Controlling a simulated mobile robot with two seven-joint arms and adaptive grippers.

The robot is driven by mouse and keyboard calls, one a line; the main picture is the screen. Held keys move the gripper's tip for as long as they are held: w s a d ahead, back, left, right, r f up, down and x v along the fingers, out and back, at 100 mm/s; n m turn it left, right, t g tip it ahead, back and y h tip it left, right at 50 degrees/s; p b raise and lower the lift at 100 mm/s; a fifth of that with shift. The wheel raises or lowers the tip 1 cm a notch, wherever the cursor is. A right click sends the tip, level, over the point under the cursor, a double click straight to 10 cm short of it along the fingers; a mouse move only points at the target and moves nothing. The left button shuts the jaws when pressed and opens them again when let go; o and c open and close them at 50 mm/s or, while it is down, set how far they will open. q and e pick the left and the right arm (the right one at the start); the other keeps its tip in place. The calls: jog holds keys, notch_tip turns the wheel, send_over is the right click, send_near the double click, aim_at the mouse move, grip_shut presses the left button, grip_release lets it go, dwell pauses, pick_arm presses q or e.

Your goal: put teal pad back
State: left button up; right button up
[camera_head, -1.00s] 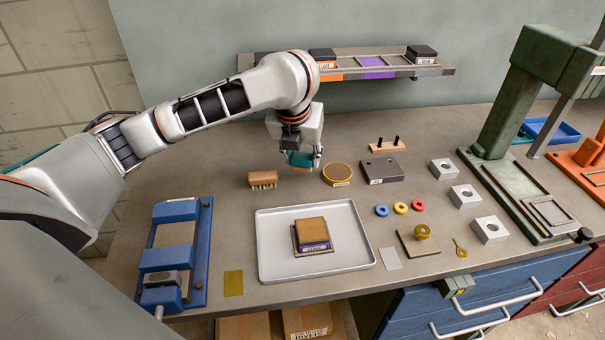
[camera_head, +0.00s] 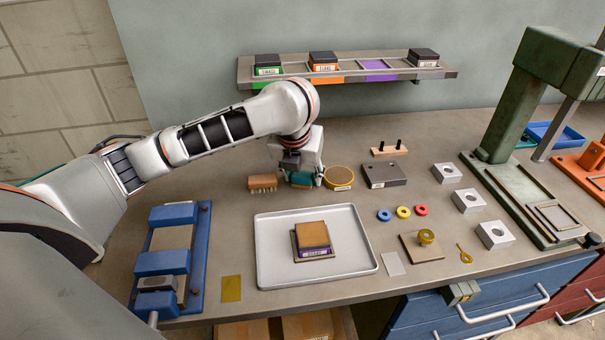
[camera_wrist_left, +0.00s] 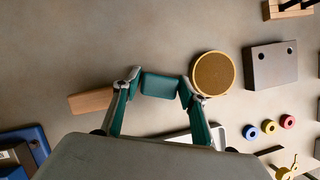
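The teal pad (camera_head: 300,179) is a small block at the back of the bench, between the brush and the round gold-topped disc. It also shows in the left wrist view (camera_wrist_left: 161,85), between the two fingertips. My left gripper (camera_head: 304,181) points down with a finger at each end of the pad and appears shut on it. The gripper also shows in the left wrist view (camera_wrist_left: 161,88). The pad is at or very near the bench top; I cannot tell whether it touches. My right gripper is not in view.
The brush (camera_head: 262,182) is close on the left and the round disc (camera_head: 339,177) close on the right. A grey block (camera_head: 383,174) stands farther right. A white tray (camera_head: 270,270) holding a stacked block (camera_head: 312,236) lies in front. A shelf (camera_head: 345,77) is behind.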

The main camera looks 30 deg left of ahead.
pick_arm(q)
jog(key=p+v, duration=0.5)
jog(key=v, duration=0.7)
jog(key=shift+r, duration=0.15)
jog(key=shift+d, duration=0.1)
